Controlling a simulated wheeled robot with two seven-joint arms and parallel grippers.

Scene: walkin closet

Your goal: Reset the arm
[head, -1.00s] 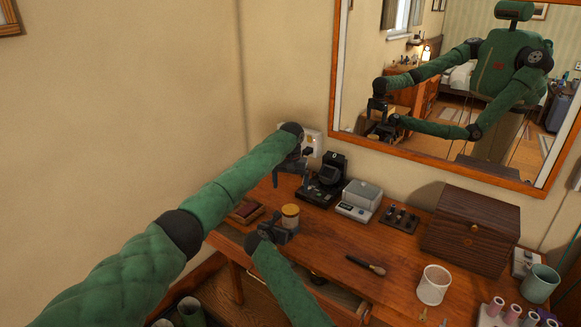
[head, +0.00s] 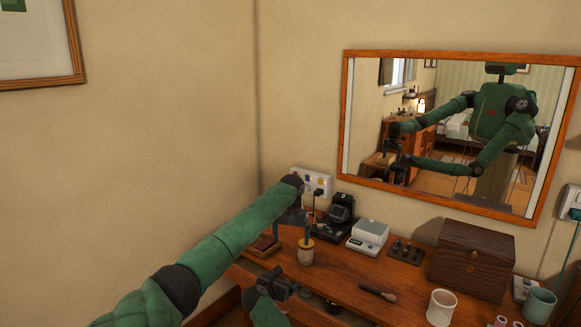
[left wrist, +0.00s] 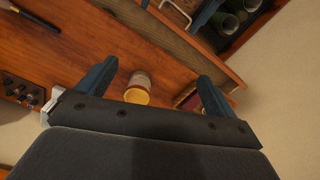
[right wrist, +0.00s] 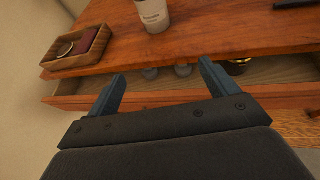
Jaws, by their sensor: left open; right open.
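My left gripper (head: 294,236) is open above the back left of the wooden desk, fingers pointing down. In the left wrist view its open fingers (left wrist: 155,75) frame a small jar with a yellow lid (left wrist: 137,93), with nothing held. In the head view the jar (head: 306,256) stands on the desk, its top partly hidden by a finger. My right gripper (head: 284,287) is lower, by the desk's front edge. In the right wrist view it is open and empty (right wrist: 162,72), in front of an open drawer (right wrist: 190,88); the jar (right wrist: 153,14) stands beyond.
The desk (head: 345,272) holds a small wooden tray (right wrist: 72,62), a black device (head: 336,222), a white scale (head: 367,237), a brush (head: 377,292), a dark wooden box (head: 473,257), a white cup (head: 441,307) and a teal mug (head: 540,304). A mirror (head: 445,203) hangs behind.

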